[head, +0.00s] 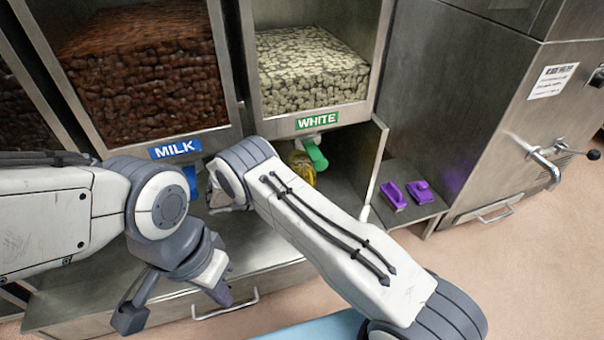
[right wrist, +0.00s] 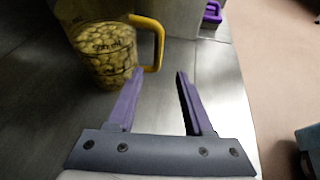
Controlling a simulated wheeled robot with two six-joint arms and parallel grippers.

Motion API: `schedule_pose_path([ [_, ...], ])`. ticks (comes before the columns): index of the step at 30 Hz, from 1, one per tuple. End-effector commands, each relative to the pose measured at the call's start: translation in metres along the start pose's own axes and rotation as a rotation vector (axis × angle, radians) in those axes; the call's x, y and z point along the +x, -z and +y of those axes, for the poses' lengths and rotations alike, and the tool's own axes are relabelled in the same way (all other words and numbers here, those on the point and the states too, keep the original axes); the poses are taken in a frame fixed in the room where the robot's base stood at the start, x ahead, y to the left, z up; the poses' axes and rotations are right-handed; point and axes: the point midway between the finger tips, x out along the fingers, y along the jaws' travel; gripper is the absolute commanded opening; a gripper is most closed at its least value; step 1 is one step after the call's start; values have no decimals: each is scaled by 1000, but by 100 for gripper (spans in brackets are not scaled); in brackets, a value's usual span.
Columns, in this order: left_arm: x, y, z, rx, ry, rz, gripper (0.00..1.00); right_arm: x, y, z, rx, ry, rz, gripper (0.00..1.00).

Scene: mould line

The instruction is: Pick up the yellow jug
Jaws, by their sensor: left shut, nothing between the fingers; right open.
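The jug (right wrist: 104,52) shows in the right wrist view as a clear container with dark markings, pale chips inside and a yellow handle (right wrist: 153,42). In the head view the jug (head: 303,168) is partly visible under the green tap of the WHITE bin, largely behind my right arm. My right gripper (right wrist: 160,75) is open, its purple fingers short of the handle and just below it in the picture, with nothing between them. My right fingers are hidden in the head view. My left gripper (head: 221,293) is shut and empty, low in front of the counter, away from the jug.
The WHITE bin (head: 317,121) and MILK bin (head: 175,148) stand above the metal shelf. A side panel (head: 374,165) bounds the jug's bay on the right. Two purple objects (head: 393,195) lie on a ledge beyond it. Open floor (head: 530,240) lies to the right.

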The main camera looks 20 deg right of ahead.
Motion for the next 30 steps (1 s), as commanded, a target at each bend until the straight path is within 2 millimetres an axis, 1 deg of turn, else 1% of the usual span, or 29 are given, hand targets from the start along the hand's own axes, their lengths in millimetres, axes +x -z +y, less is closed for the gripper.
schedule_pose_path([
  [6, 13, -1, -1, 0, 0, 0, 0, 18, 5, 1, -3, -2, -2, 52],
  [11, 20, -1, -2, 0, 0, 0, 0, 28, 6, 2, -3, -5, -1, 52],
  [18, 48, -3, -3, 0, 0, 0, 0, 61, 10, 2, -1, -2, -1, 52],
  [21, 52, -3, -4, 0, 0, 0, 0, 72, 8, 2, -1, -1, -1, 52],
  [28, 50, -3, -4, 0, 0, 0, 0, 74, 4, 2, -2, -2, -2, 52],
  [29, 50, -3, -4, 0, 0, 0, 0, 74, 4, 2, -2, -2, -1, 40],
  [30, 50, -3, -4, 0, 0, 0, 0, 74, 4, 2, -2, -2, -1, 25],
])
